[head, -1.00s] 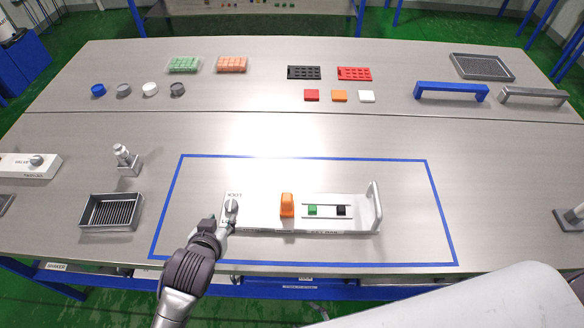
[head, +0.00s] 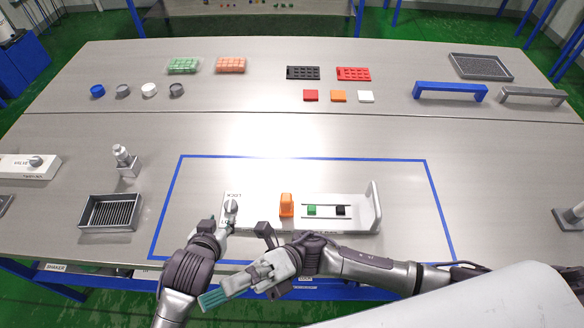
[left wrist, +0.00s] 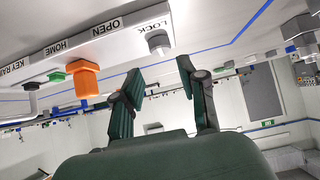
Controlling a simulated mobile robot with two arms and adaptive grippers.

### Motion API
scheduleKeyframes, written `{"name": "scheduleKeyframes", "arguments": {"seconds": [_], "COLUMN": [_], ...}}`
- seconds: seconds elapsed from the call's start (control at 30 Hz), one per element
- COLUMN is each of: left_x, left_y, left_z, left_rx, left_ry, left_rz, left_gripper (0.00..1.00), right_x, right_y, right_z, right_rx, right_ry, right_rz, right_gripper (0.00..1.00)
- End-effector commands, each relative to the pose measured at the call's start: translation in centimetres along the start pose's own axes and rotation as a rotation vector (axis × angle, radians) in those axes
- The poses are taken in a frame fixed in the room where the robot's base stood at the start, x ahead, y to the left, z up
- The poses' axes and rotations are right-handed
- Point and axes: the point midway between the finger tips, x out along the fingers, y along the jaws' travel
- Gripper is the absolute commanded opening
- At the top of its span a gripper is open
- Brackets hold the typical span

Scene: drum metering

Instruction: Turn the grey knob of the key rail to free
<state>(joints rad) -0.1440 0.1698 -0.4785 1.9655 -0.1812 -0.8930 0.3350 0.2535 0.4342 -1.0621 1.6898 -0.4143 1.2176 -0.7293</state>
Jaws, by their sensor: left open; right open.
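The key rail is a long white base (head: 262,213) inside the blue taped rectangle. Its grey knob (head: 231,206) is at the left end, beside the word LOCK. I cannot tell exactly where the knob points. In the left wrist view the knob (left wrist: 158,42) stands out from the rail near the LOCK label, with OPEN farther left. My left gripper (head: 225,229) is open just in front of the knob, apart from it, with nothing between its fingers (left wrist: 162,90). My right gripper (head: 238,284) is open and empty at the table's front edge, in front of the rail.
The rail also carries an orange block (head: 287,205), a green piece (head: 312,210), a black piece (head: 341,210) and an upright end handle (head: 375,205). A slotted grey tray (head: 82,213) and a small metal fixture (head: 127,160) stand to the left.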

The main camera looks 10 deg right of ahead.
Motion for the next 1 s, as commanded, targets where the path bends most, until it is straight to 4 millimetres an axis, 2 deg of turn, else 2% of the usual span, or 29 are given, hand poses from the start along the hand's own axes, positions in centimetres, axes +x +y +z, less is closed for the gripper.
{"name": "scheduleKeyframes", "arguments": {"seconds": [0.13,0.23,0.37,0.43,0.6,0.7,0.83,1.0], "left_x": [0.0,0.0,0.0,0.0,0.0,0.0,0.0,0.0], "left_y": [0.0,0.0,0.0,0.0,0.0,0.0,0.0,0.0], "left_z": [0.0,0.0,0.0,0.0,0.0,0.0,0.0,0.0], "left_rx": [0.0,0.0,0.0,0.0,0.0,0.0,0.0,0.0], "left_ry": [0.0,0.0,0.0,0.0,0.0,0.0,0.0,0.0], "left_rz": [0.0,0.0,0.0,0.0,0.0,0.0,0.0,0.0], "left_gripper": [0.42,0.42,0.42,0.42,0.42,0.42,0.42,0.42], "right_x": [-1.7,-4.5,-9.6,-12.8,-20.0,-22.8,-25.0,-26.2], "right_y": [-2.2,-3.9,-5.3,-5.4,-3.3,-1.2,1.3,3.0], "right_z": [-1.2,-1.1,0.8,2.8,9.1,12.5,15.6,17.5], "right_rx": [-0.103,-0.155,-0.21,-0.235,-0.278,-0.295,-0.308,-0.314], "right_ry": [0.35,0.565,0.812,0.925,1.11,1.16,1.186,1.192], "right_rz": [-0.243,-0.436,-0.727,-0.902,-1.328,-1.53,-1.716,-1.833], "right_gripper": [0.67,0.67,0.67,0.67,0.67,0.67,0.67,0.67]}}
